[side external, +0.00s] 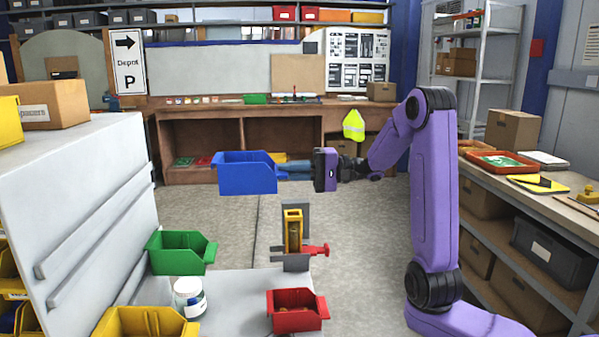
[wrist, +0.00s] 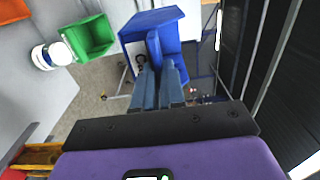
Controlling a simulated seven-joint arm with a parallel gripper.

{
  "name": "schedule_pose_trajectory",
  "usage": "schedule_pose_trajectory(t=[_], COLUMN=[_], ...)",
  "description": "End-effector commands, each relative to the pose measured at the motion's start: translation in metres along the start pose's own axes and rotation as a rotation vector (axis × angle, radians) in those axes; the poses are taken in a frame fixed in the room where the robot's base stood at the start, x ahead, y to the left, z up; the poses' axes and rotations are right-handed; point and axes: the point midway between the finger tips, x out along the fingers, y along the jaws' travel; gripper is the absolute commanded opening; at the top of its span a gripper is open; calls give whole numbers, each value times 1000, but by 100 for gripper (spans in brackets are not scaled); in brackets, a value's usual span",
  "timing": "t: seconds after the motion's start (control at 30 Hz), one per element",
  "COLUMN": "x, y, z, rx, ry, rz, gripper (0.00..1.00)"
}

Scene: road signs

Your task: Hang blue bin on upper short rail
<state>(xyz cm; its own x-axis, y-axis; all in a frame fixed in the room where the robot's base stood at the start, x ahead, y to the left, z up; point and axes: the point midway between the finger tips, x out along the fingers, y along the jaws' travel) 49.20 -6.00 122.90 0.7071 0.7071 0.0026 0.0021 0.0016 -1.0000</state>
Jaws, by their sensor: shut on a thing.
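My gripper (side external: 296,168) is shut on the blue bin (side external: 247,173) and holds it in the air, roughly level, well above the work surface. In the wrist view the blue bin (wrist: 152,32) is beyond the fingers (wrist: 158,85), which close on its near part. The bin is to the right of the panel and apart from both rails. The rails cannot be made out clearly in the wrist view.
A green bin (side external: 181,253), a white jar (side external: 189,298), a red bin (side external: 297,310) and a yellow bin (side external: 145,323) stand low near the panel. A yellow and red fixture (side external: 293,232) stands below my gripper. A cardboard box (side external: 50,104) sits on the panel's top.

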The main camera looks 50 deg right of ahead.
Motion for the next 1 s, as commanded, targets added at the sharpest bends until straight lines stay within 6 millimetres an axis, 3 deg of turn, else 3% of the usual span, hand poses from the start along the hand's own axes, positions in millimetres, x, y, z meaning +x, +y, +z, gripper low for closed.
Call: schedule_pose_trajectory(t=[1.0], x=[79], y=[0], z=[1], rx=[-1], ry=[-3], rz=[0], gripper=[0])
